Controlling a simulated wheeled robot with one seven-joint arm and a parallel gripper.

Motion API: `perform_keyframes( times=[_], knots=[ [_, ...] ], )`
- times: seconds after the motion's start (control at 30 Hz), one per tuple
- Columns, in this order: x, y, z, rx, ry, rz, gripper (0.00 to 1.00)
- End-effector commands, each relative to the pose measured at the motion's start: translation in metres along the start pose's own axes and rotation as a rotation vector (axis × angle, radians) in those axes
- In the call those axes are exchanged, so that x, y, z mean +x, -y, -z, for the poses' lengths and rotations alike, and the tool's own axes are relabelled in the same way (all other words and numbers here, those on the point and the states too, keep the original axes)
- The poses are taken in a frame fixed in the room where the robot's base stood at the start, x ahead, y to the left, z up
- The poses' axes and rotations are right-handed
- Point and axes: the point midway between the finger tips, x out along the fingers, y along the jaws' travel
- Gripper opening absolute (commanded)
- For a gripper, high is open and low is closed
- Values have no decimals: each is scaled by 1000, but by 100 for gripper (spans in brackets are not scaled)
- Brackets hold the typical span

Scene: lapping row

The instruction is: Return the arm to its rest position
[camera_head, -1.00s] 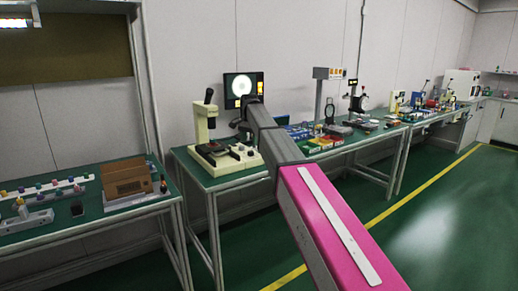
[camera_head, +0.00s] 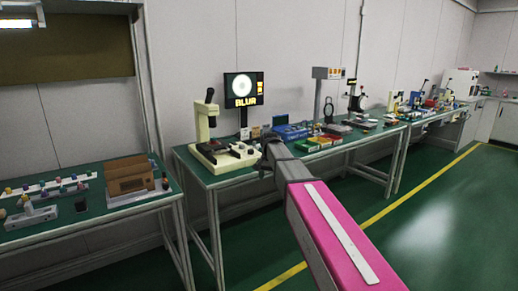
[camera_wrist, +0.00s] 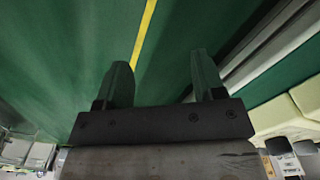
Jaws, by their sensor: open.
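My gripper (camera_wrist: 162,85) shows in the wrist view with its two dark fingers wide apart and nothing between them. Beyond the fingers are the green floor and a yellow floor line. In the head view my pink-and-grey arm reaches from the lower right toward the bench with the microscope. The arm's dark end (camera_head: 268,150) is at the bench's front edge, right of the cream microscope (camera_head: 206,130).
A monitor (camera_head: 243,90) reading "BLUR" stands behind the microscope. Blue, green and red trays (camera_head: 300,135) lie right of my arm's end. A left bench (camera_head: 90,215) holds a cardboard box (camera_head: 128,180). The green floor (camera_head: 440,220) at right is clear.

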Motion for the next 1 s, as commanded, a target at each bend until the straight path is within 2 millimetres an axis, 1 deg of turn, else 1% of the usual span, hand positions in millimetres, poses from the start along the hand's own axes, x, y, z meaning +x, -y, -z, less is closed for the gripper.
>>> perform_keyframes(
  times=[0.03,0.1,0.17,0.2,0.3,0.37,0.4,0.5,0.6,0.7,0.83,1.0],
  knots=[
    [23,-25,-17,-24,4,-3,63],
    [50,-50,-30,-64,4,-2,63],
    [72,-70,-42,-99,4,-2,63],
    [86,-84,-51,-122,4,-2,63],
    [118,-118,-74,-181,3,-1,63],
    [135,-138,-89,-215,2,-1,63],
    [146,-151,-100,-239,3,-1,63],
    [170,-182,-126,-294,2,-1,63],
    [188,-208,-150,-346,1,-1,63],
    [200,-226,-168,-385,-1,0,63],
    [209,-239,-181,-416,-2,0,63],
    [212,-242,-183,-426,-5,1,63]
  ],
)
